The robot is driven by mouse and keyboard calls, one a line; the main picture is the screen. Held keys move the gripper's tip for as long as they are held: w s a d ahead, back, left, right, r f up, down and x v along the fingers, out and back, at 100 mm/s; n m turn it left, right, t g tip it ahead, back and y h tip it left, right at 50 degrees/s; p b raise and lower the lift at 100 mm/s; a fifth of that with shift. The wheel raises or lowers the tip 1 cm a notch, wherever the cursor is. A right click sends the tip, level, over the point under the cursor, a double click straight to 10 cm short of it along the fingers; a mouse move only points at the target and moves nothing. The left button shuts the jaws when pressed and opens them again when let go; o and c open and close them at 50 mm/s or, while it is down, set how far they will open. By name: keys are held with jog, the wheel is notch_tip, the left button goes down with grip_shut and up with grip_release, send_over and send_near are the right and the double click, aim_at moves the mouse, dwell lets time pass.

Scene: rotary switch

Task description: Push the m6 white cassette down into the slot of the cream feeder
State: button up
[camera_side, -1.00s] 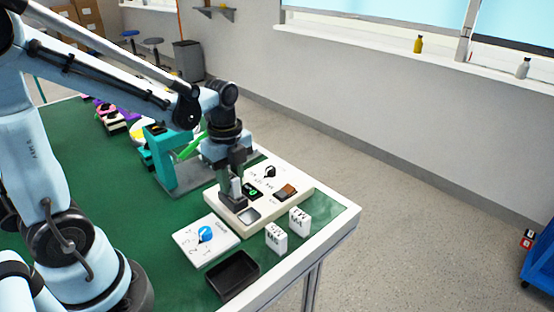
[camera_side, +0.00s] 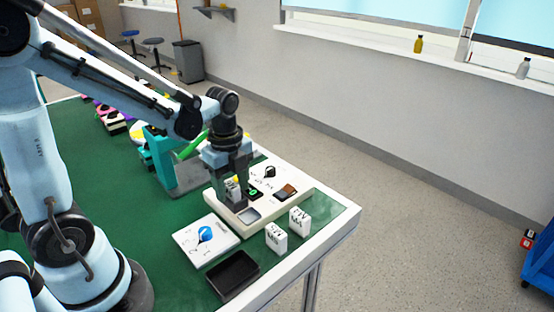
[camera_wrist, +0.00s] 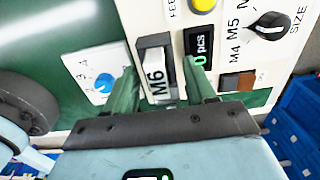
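The white M6 cassette (camera_wrist: 157,82) stands in the dark slot of the cream feeder (camera_side: 268,209), its label facing the wrist camera. In the side view the cassette (camera_side: 232,189) shows below my gripper (camera_side: 234,178), partly covered by it. I cannot tell how deep it sits. My gripper (camera_wrist: 160,72) is open, with one finger on each side of the cassette and gaps visible beside it in the wrist view.
The feeder carries a yellow button (camera_wrist: 202,5), a green display (camera_wrist: 199,50), a black size knob (camera_wrist: 268,26) and a brown rocker switch (camera_wrist: 238,82). Two white cassettes (camera_side: 276,237) (camera_side: 299,221), a blue-knob panel (camera_side: 206,240) and a black tray (camera_side: 232,274) stand in front.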

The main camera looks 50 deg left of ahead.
aim_at(232, 188)
jog(key=shift+r, duration=0.1)
notch_tip(232, 188, up, 12)
dwell(1.0)
jog(key=s+d+f+n+t, duration=0.1)
jog(key=d+f+n+t, duration=0.1)
jog(key=n, duration=0.7)
jog(key=s+d+f+n+t, duration=0.1)
jog(key=d+n+t, duration=0.2)
jog(key=n, duration=0.6)
jog(key=shift+s+f+t, duration=0.15)
jog(key=shift+f+t, duration=0.25)
jog(key=shift+t, duration=0.7)
jog(key=shift+o, duration=0.2)
